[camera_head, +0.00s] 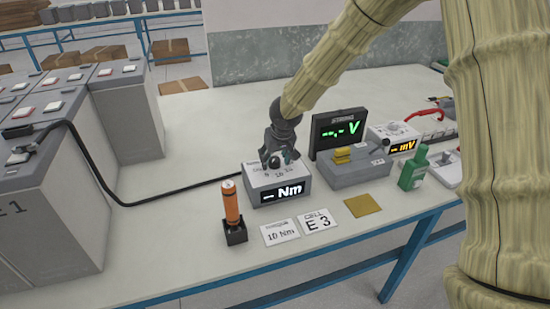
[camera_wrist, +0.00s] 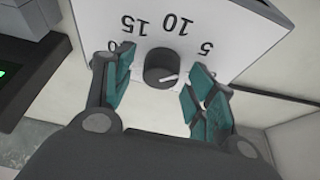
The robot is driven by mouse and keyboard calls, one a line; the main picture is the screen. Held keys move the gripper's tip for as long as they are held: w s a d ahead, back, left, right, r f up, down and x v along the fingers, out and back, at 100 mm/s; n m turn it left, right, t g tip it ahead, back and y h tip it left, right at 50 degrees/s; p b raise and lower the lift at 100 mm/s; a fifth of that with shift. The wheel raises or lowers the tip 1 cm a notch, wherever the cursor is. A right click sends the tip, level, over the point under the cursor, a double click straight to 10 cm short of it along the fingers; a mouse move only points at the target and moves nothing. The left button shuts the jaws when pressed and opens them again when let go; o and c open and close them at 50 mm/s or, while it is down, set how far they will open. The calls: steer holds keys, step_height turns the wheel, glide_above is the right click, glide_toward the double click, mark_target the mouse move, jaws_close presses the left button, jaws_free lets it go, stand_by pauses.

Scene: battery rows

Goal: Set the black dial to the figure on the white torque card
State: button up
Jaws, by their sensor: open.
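The black dial (camera_wrist: 160,68) sits on the pale face of the torque box (camera_wrist: 215,20), which also shows in the head view (camera_head: 258,180). Around it, upside down in the wrist view, I read 5, 10 and 15; another figure at the left is partly hidden by a finger. The dial's white pointer mark is toward the right, below the 5. The box's display reads "– Nm". The white torque card (camera_head: 280,233) lies on the table and reads 10 Nm. My gripper (camera_head: 278,160) is open above the box, its teal fingers (camera_wrist: 158,88) either side of the dial, apart from it.
An orange-handled tool (camera_head: 231,203) stands in a black holder left of the cards. A cell card (camera_head: 318,221) reads E 3. A black cable (camera_head: 160,200) runs left to battery cells.

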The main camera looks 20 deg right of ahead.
steer(key=shift+c, duration=0.5)
steer(key=c, duration=0.9)
steer(key=shift+r+n+p, duration=0.15)
steer(key=shift+n+p, duration=0.25)
steer(key=shift+p, duration=0.35)
steer(key=p, duration=0.1)
steer(key=n+y+p, duration=0.1)
steer(key=p, duration=0.1)
steer(key=shift+d+r+n, duration=0.1)
steer(key=shift+r+n, duration=0.1)
steer(key=shift+n, duration=0.1)
steer(key=n+p, duration=0.2)
steer(key=p, duration=0.1)
steer(key=shift+y+p, duration=0.3)
steer(key=shift+p, duration=0.05)
steer(key=n+g+y+p, duration=0.1)
steer(key=n+p, duration=0.2)
steer(key=p, duration=0.1)
steer(key=shift+f+p, duration=0.15)
steer(key=shift+p, duration=0.25)
steer(key=shift+d+f+n+p, duration=0.1)
steer(key=shift+f+n+p, duration=0.05)
steer(key=shift+n+p, duration=0.45)
steer(key=shift+w+y, duration=0.1)
steer(key=shift+y, duration=0.2)
